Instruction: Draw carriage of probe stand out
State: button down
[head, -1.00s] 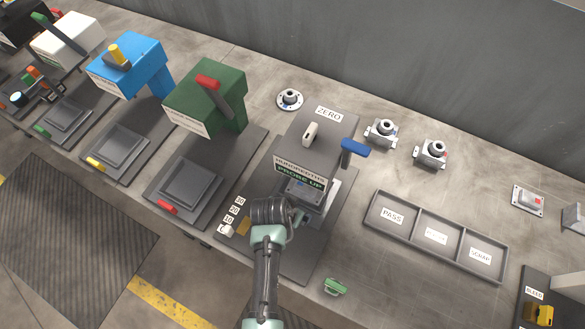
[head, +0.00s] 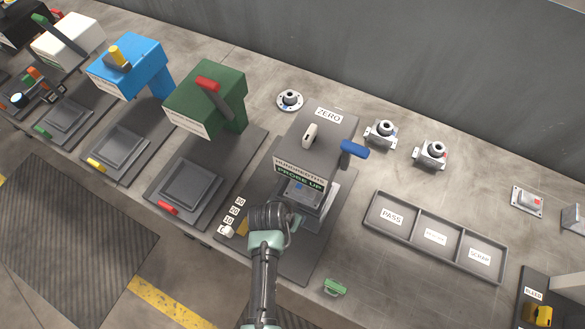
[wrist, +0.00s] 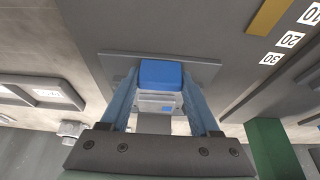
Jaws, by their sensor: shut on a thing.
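The probe stand (head: 315,150) is a grey housing on a dark base, with signs reading ZERO and PROBE UP. A blue lever (head: 354,149) sticks out at its right side. The carriage (head: 333,202) shows as a grey plate under the housing front; my arm hides part of it. In the wrist view the carriage plate (wrist: 203,72) lies behind a blue block (wrist: 160,74), which I take for its handle. My gripper (wrist: 160,98) has a finger on each side of this block and is shut on it. In the head view my gripper (head: 292,222) is at the stand's front, largely hidden by my wrist.
A scale with number labels (head: 235,212) lies left of my gripper. A three-part tray (head: 435,237) marked PASS and SCRAP is at right. Two metal parts (head: 381,134) (head: 430,155) stand behind it. A green press (head: 205,100) stands left. A green clip (head: 335,287) lies at the front edge.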

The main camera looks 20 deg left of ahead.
jog(key=s+p, duration=0.3)
jog(key=s, duration=0.9)
jog(key=shift+s+a+p, duration=0.15)
jog(key=shift+s+p, duration=0.2)
jog(key=shift+s+a+f, duration=0.1)
jog(key=shift+s, duration=0.4)
jog(key=shift+c, duration=0.9)
grip_release()
jog(key=shift+s, duration=0.1)
jog(key=shift+o, duration=0.3)
jog(key=v, duration=1.3)
